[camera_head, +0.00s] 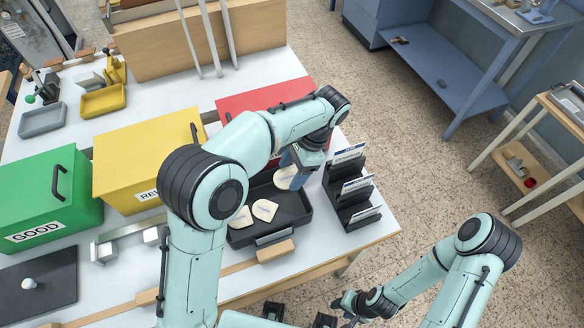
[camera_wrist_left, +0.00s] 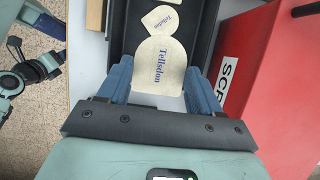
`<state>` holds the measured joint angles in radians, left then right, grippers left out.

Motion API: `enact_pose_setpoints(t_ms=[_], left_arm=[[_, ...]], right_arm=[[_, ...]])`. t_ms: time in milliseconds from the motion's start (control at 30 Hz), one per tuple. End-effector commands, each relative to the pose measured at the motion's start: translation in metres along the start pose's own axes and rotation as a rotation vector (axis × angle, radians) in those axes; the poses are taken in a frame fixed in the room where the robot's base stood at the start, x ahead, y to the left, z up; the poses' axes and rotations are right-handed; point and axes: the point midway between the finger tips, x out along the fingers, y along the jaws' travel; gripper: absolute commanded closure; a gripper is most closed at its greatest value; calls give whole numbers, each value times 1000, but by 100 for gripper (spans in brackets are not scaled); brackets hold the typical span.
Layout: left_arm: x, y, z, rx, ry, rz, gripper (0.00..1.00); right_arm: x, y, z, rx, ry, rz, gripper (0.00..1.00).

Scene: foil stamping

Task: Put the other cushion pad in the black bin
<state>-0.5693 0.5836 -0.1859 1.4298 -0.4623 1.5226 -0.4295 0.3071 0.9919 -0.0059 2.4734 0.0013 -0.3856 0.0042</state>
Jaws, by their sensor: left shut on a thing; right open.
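My left gripper (camera_head: 290,174) is over the black bin (camera_head: 290,211), a shallow open tray near the table's front edge. It is shut on a cream cushion pad (camera_head: 285,179). In the left wrist view the pad (camera_wrist_left: 160,65), printed "Tellsdon", sits between the blue fingers of the left gripper (camera_wrist_left: 160,88). Two more cream pads, one rounded and pointed (camera_head: 265,210) and one beside it (camera_head: 241,217), lie in the bin. Whether the held pad touches the bin floor cannot be told. My right gripper (camera_head: 357,303) is open and empty, away from the table at the lower right.
A red box (camera_head: 250,99), partly hidden by my left arm, stands behind the bin. A black stepped rack (camera_head: 353,216) with cards stands right of it. A yellow box (camera_head: 140,150) and a green box (camera_head: 45,195) stand left. A wooden-handled tool (camera_head: 275,251) lies in front.

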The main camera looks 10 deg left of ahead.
Motion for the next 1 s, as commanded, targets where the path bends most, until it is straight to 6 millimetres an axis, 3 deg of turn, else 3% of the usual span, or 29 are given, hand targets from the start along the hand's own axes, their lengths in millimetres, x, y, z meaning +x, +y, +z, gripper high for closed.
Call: enact_pose_setpoints(t_ms=[67, 700, 1000], left_arm=[[-1, -1, 1, 0, -1, -1, 64], [73, 0, -30, 0, -1, 1, 64], [96, -1, -40, 0, -1, 0, 64]], right_arm=[[-6, -3, -3, -1, 4, -1, 57], [28, 14, 10, 6, -16, 6, 57], [39, 18, 13, 8, -21, 8, 57]])
